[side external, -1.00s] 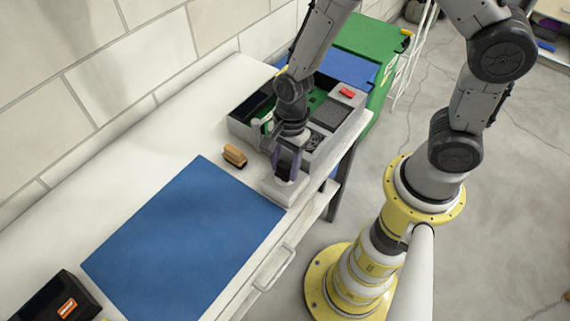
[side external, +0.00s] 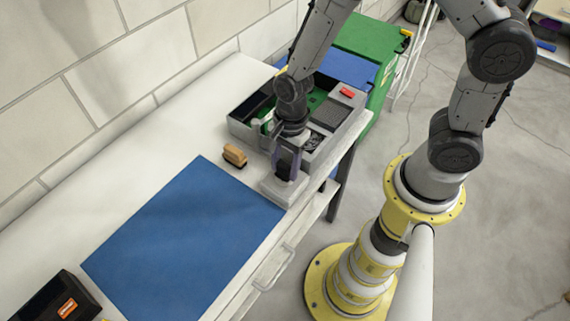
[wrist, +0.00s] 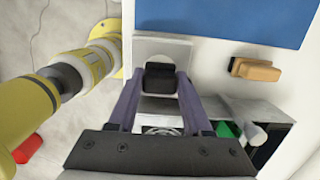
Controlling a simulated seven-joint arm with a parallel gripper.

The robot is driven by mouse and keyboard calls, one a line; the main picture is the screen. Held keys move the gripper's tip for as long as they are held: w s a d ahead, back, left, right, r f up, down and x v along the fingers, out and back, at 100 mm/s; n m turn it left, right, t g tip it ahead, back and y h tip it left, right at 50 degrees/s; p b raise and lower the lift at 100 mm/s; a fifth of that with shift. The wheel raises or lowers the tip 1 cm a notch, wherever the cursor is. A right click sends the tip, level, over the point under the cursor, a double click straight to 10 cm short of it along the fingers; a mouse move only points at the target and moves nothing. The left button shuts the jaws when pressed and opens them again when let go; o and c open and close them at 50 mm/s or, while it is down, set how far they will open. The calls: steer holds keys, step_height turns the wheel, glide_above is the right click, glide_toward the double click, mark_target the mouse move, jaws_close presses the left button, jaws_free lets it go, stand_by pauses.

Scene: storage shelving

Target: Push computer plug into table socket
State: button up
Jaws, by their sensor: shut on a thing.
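The black computer plug (wrist: 160,77) is between the purple fingers of my gripper (wrist: 160,88) in the wrist view. My gripper is shut on it. The table socket is a pale grey block (side external: 284,190) at the table's front edge, beside the blue mat; it also shows in the wrist view (wrist: 162,47). In the side view my gripper (side external: 287,174) points down, right over the socket block. The plug lies over the block in the wrist view. The fingers hide the contact, so I cannot tell how deep the plug sits.
A blue mat (side external: 185,240) lies left of the socket. A wooden-handled brush (side external: 235,155) is on the white table behind the gripper. A grey compartment box (side external: 342,141) stands close behind the gripper. A black case (side external: 48,300) lies at the near left.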

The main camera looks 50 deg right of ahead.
steer(key=shift+f, duration=0.6)
steer(key=o, duration=1.3)
steer(key=shift+o, duration=0.2)
step_height(320, 180, up, 14)
steer(key=d, duration=0.1)
steer(key=shift+d, duration=0.35)
steer(key=shift+f, duration=0.15)
